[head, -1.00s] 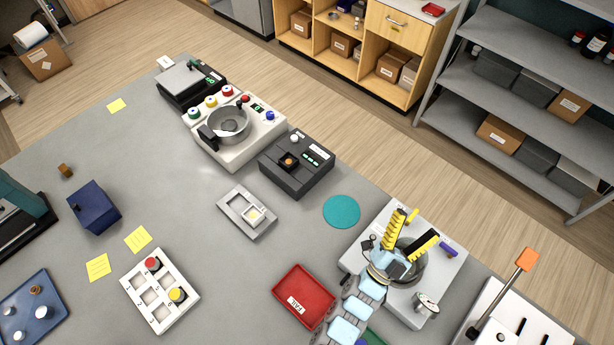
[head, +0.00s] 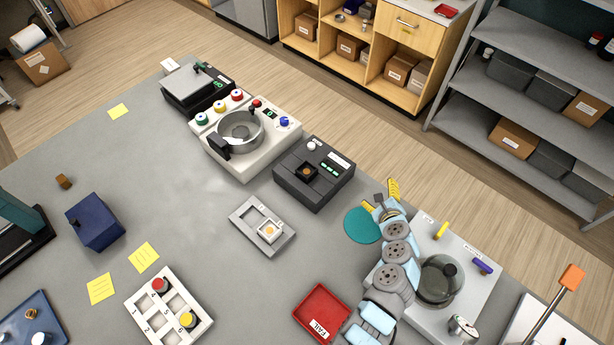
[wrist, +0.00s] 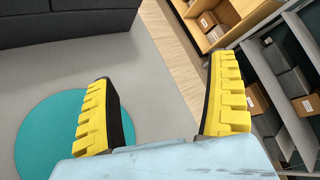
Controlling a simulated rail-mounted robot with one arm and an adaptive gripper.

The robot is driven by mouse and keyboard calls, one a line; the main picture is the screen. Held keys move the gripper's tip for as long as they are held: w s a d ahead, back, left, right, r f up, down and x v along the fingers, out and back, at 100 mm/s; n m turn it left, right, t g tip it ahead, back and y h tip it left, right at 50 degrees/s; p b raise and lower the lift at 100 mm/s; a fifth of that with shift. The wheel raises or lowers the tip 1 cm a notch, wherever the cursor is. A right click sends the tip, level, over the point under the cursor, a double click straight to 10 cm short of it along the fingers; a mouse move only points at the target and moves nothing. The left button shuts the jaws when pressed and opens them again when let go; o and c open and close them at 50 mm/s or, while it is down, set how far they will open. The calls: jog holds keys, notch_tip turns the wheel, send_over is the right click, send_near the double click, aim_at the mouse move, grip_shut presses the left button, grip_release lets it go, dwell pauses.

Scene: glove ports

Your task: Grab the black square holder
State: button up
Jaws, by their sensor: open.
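The black square holder (head: 306,171) sits on top of a dark grey device (head: 325,190) in the head view, with a small orange-brown centre. My gripper (head: 381,196) is above the table beside the teal disc, to the right of the device and apart from it. In the wrist view my gripper (wrist: 165,80) has its two yellow-padded fingers wide apart with nothing between them. The dark side of the device (wrist: 65,25) shows at the top left there. The holder is not visible in the wrist view.
The teal disc (head: 362,225) lies flat by my arm. A white machine with a bowl (head: 245,145) stands left of the device. A grey tray with a white square holder (head: 262,227) lies in front. A lidded pot (head: 440,280) is at right, a red FAIL tray (head: 322,313) below.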

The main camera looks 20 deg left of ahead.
jog(key=s+a+r+g+y+b, duration=0.2)
jog(key=s+a+r+g+y, duration=0.45)
jog(key=a, duration=0.35)
send_near(302, 167)
jog(key=shift+s+f+y, duration=0.2)
jog(key=shift+f+y, duration=0.25)
jog(key=shift+f, duration=0.35)
jog(key=shift+x, duration=2.2)
jog(key=shift+w+a+r, duration=0.2)
jog(key=shift+w+a, duration=0.15)
jog(key=shift+b+x, duration=0.35)
jog(key=shift+x, duration=0.7)
jog(key=c, duration=1.3)
